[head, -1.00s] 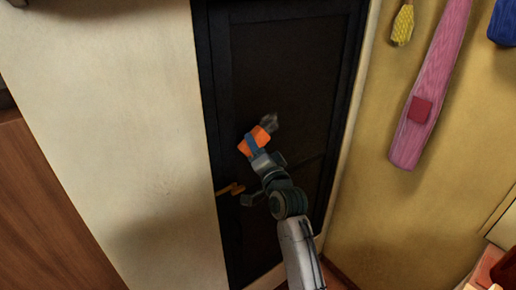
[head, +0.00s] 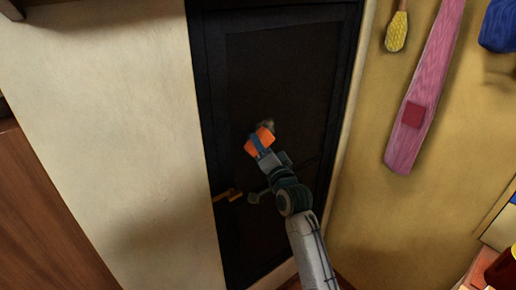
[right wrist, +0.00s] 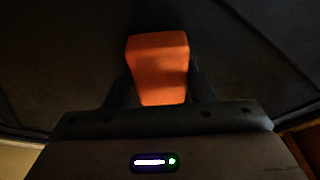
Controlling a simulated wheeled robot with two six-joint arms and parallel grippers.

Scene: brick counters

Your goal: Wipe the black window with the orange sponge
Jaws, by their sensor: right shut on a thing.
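The black window (head: 283,85) is a tall dark panel in a black frame, with a brass handle (head: 228,196) at its lower left. My right gripper (head: 260,142) is shut on the orange sponge (head: 265,135), in front of the middle of the panel. In the right wrist view the sponge (right wrist: 158,65) sits between the two dark fingers, with the dark panel behind it. I cannot tell for certain whether the sponge touches the panel. A small greyish blur shows just above the sponge. My left gripper is not in view.
A cream wall (head: 110,130) is on the left, with a brown wooden piece (head: 45,215) at the lower left. On the yellow wall at right hang a pink board (head: 425,95), a yellow brush (head: 397,32) and a blue item (head: 498,25). Objects stand at the lower right.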

